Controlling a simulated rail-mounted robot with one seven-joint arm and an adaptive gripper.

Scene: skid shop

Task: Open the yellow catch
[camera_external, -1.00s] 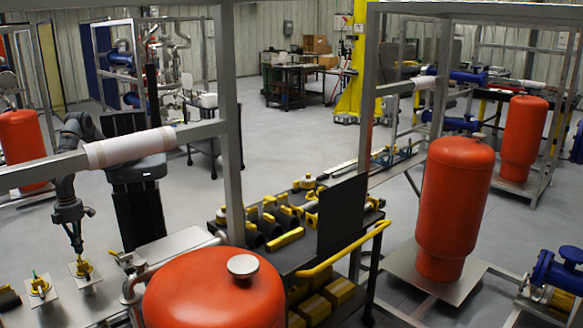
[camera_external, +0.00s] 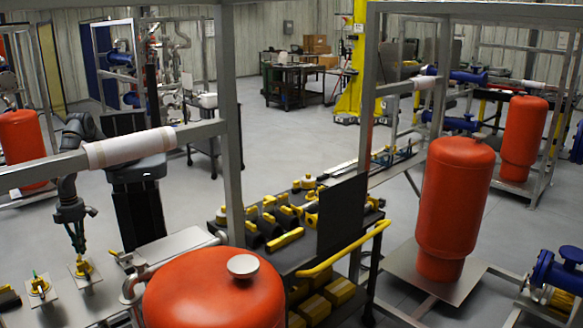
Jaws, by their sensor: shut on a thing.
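Two yellow catches stand on pale square plates at the lower left. The right yellow catch (camera_external: 83,268) is directly below my gripper (camera_external: 79,253). My gripper points down from the arm, its fingers reaching the top of this catch, and it is shut on it. The fingertips are small here, so the exact grip is hard to see. The left yellow catch (camera_external: 38,286) has a green part at its top and stands apart from my gripper.
A grey frame post (camera_external: 229,140) and a beam with a white roll (camera_external: 130,147) stand in front of my arm. A large orange tank (camera_external: 215,290) is to the right. A dark cart (camera_external: 290,262) holds several yellow and black parts.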

